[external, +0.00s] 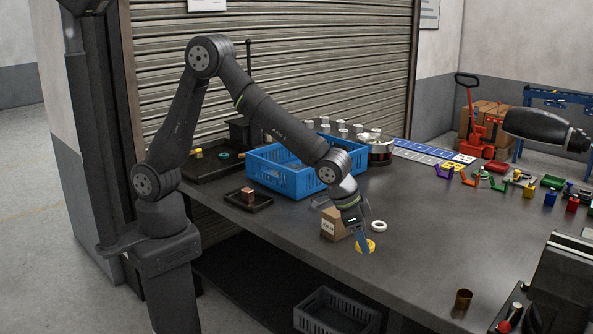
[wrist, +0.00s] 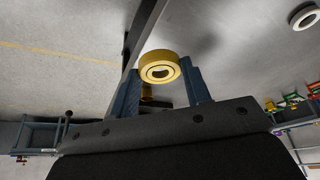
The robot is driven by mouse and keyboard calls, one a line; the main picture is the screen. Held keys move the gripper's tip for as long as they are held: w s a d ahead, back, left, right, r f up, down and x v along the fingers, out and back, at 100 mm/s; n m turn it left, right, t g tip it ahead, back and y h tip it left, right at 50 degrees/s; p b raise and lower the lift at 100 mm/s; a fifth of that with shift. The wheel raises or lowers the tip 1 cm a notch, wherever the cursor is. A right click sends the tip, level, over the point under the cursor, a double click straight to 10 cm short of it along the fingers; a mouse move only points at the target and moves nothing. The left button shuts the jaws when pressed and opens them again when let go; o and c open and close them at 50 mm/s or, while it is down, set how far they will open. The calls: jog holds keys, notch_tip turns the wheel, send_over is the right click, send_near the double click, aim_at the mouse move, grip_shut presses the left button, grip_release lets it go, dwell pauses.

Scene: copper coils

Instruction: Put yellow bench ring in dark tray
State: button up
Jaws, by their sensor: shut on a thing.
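The yellow ring (external: 366,246) is at the front part of the grey bench in the external view. My gripper (external: 360,240) points down and is shut on it. In the wrist view the ring (wrist: 160,66) sits between the two blue-grey fingers. I cannot tell whether it touches the bench. A small dark tray (external: 262,206) stands at the bench's left front with a copper-coloured block (external: 248,194) in it. A larger dark tray (external: 196,176) lies farther back left, holding small yellow and teal things.
A blue crate (external: 262,172) stands behind the small tray. A cardboard box (external: 333,225) is just left of my gripper, and a white ring (external: 378,226) lies close to its right. A copper cup (external: 463,299) is at the front right. The middle right of the bench is clear.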

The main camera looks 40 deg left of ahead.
notch_tip(320, 180, up, 6)
jog(key=shift+s+r, duration=0.1)
jog(key=shift+r, duration=0.1)
jog(key=w+a+n+t+y, duration=0.15)
jog(key=w+a+n, duration=0.55)
jog(key=w+a, duration=1.9)
jog(key=w+a+n+y, duration=0.1)
jog(key=w+a+n, duration=0.15)
jog(key=a, duration=1.05)
jog(key=w+a+n+y, duration=0.2)
jog(key=w+a, duration=0.1)
jog(key=a, duration=0.9)
jog(key=n+g+y, duration=0.1)
jog(key=n+y, duration=0.1)
jog(key=n, duration=0.5)
send_over(208, 166)
jog(key=f, duration=1.2)
jog(key=shift+s+d+f, duration=0.1)
jog(key=shift+s+d, duration=0.25)
jog(key=shift+s, duration=0.05)
jog(key=shift+f, duration=1.95)
